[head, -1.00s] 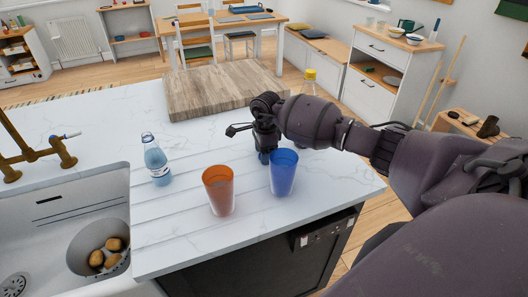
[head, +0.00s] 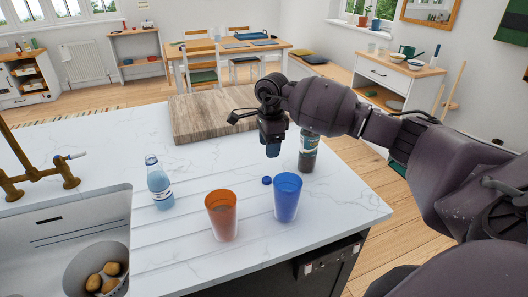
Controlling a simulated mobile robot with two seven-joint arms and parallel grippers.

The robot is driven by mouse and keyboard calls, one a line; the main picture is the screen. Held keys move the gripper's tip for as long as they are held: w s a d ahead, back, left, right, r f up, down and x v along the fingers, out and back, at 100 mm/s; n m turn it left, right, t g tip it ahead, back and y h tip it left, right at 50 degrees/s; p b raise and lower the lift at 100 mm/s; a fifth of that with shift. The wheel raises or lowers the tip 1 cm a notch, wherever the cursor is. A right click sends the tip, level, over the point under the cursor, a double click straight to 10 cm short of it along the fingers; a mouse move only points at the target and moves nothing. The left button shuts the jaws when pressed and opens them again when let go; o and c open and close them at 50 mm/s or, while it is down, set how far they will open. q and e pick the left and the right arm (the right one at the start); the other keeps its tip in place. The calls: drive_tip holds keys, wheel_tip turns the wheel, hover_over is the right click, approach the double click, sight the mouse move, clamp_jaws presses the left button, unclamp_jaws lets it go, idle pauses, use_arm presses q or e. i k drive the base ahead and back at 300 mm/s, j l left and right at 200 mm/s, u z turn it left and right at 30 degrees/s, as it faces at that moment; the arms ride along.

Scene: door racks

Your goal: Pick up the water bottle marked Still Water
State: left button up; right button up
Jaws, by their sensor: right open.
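A clear bluish bottle (head: 159,186) with a white label stands upright on the white counter, left of the cups; its label text is too small to read. A second bottle (head: 308,157) with a dark lower part and a colored label stands at the right, its top hidden behind my right arm. My right gripper (head: 273,150) is open, points down and is empty. It hangs above the counter, left of the second bottle and well right of the bluish bottle. My left gripper is out of view.
An orange cup (head: 221,216) and a blue cup (head: 287,198) stand near the counter's front edge. A small blue round object (head: 267,181) lies below my right gripper. A wooden board (head: 210,115) lies behind. The sink (head: 60,250) holds a bowl (head: 88,267) with potatoes.

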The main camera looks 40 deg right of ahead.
sight(158, 183)
drive_tip(key=k+l, duration=0.8)
